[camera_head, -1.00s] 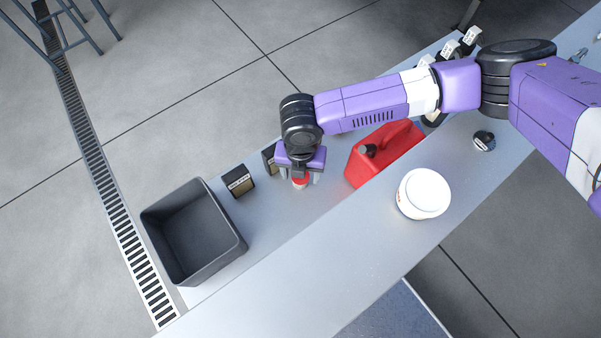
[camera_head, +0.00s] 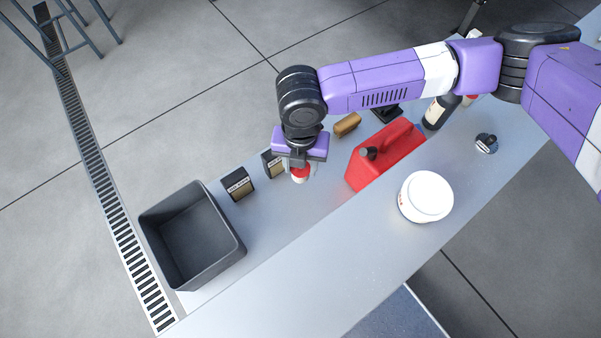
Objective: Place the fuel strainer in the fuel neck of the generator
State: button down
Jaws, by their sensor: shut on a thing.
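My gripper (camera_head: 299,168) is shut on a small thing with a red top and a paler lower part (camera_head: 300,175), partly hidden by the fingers. I cannot tell whether it is the fuel strainer. It seems to hang a little above the bench. A small round thing with a black knob (camera_head: 486,143) lies on the bench at the right; I cannot tell what it is. No generator or fuel neck can be made out in this view.
A red jerrycan (camera_head: 384,158) and a white tub (camera_head: 424,196) stand right of my gripper. Black boxes (camera_head: 240,186) (camera_head: 272,164), a brown block (camera_head: 347,124), a dark bottle (camera_head: 438,112) and a grey bin (camera_head: 192,235) also stand along the bench (camera_head: 290,250). Its front is clear.

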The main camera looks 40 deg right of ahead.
notch_tip(320, 180, up, 13)
jog(key=shift+r, duration=0.15)
